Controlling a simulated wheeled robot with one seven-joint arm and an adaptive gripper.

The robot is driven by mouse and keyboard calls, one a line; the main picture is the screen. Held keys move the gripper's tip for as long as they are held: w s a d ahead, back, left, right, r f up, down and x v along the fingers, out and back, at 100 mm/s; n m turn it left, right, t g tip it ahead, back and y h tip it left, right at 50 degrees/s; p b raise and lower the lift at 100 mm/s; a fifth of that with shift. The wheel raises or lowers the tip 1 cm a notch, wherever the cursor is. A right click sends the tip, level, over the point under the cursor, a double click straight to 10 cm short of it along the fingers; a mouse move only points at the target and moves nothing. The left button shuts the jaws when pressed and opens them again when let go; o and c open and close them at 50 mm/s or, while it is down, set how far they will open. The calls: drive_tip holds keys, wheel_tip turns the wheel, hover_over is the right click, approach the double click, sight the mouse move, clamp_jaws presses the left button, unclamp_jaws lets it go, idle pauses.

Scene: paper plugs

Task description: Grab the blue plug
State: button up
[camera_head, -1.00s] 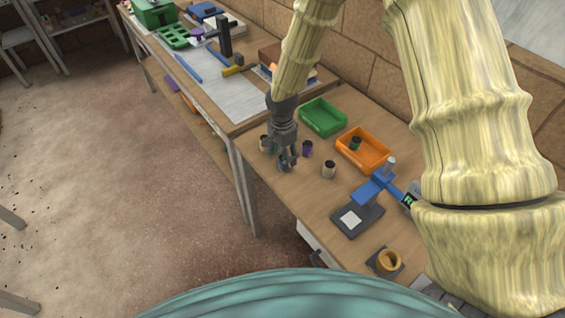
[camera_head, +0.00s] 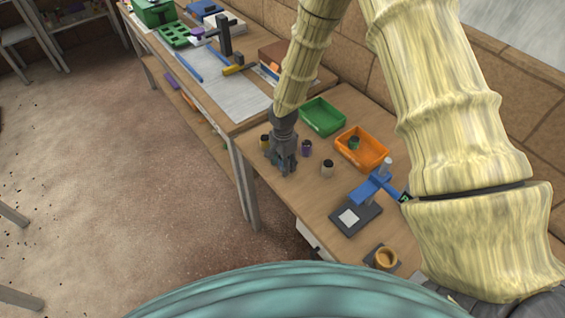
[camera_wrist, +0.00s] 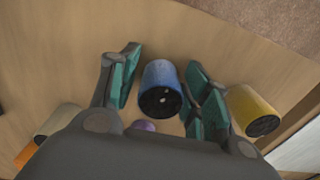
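The blue plug (camera_wrist: 161,84) stands between the two teal-padded fingers of my gripper (camera_wrist: 165,95) in the wrist view. The fingers are open on either side of it, and I see no clear grip. In the head view my gripper (camera_head: 284,168) points down at the table and hides the blue plug. A yellow plug (camera_head: 265,142) is just left of the gripper; it also shows in the wrist view (camera_wrist: 253,108). A purple plug (camera_head: 307,148) is just right, partly hidden in the wrist view (camera_wrist: 143,126).
A cream plug (camera_head: 327,168) stands farther right. An orange tray (camera_head: 374,160) holds a green plug (camera_head: 354,143); a green tray (camera_head: 322,117) is behind. A blue-armed device (camera_head: 356,217) and a ring-shaped holder (camera_head: 386,258) are nearer. The table's left edge is close to the gripper.

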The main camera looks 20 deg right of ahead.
drive_tip(key=c, duration=0.5)
drive_tip(key=shift+r, duration=0.15)
